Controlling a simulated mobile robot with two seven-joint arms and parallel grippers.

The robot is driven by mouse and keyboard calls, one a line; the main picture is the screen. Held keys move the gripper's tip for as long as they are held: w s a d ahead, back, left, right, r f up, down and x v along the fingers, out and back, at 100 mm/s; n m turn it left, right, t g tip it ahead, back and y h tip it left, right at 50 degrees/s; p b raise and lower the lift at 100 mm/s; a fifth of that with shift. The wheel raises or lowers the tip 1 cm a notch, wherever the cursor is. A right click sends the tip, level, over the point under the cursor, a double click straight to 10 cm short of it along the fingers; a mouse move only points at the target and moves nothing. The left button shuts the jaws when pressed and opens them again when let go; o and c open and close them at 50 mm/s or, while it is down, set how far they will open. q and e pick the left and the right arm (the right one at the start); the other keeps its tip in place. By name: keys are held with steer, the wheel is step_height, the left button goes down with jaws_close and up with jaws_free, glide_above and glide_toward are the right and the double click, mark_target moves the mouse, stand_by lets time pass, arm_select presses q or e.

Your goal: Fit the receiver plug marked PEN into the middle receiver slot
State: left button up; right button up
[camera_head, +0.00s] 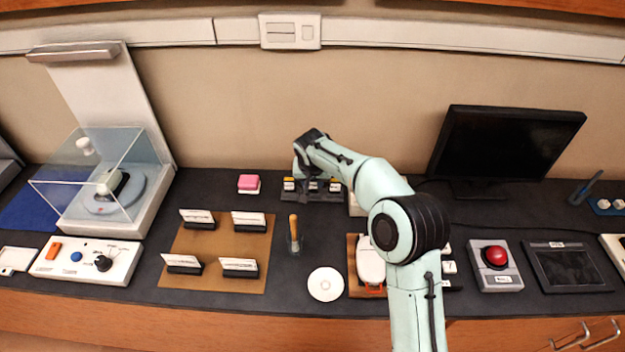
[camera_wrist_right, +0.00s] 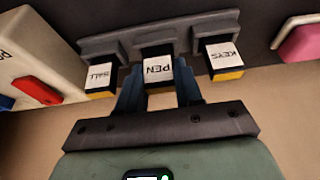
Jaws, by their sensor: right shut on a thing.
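The dark receiver rack (camera_wrist_right: 198,22) stands at the back of the counter and also shows in the head view (camera_head: 313,197), partly behind my arm. The plug marked PEN (camera_wrist_right: 158,70) has a white label and sits at the middle slot, roughly level with its neighbours. I cannot tell how deep it is in the slot. The BALL plug (camera_wrist_right: 101,78) and the KEYS plug (camera_wrist_right: 224,57) are in the outer slots, on either side. My right gripper (camera_wrist_right: 160,90) is shut on the PEN plug, one finger on each side. My left gripper is not in view.
A pink block (camera_head: 249,182) stands left of the rack. A pale box with red and blue parts (camera_wrist_right: 40,80) is beside the rack in the wrist view.

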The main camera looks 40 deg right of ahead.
steer(key=shift+f, duration=0.15)
steer(key=o, duration=1.6)
steer(key=shift+c, duration=0.2)
steer(key=shift+r+p, duration=2.5)
steer(key=shift+r, duration=1.05)
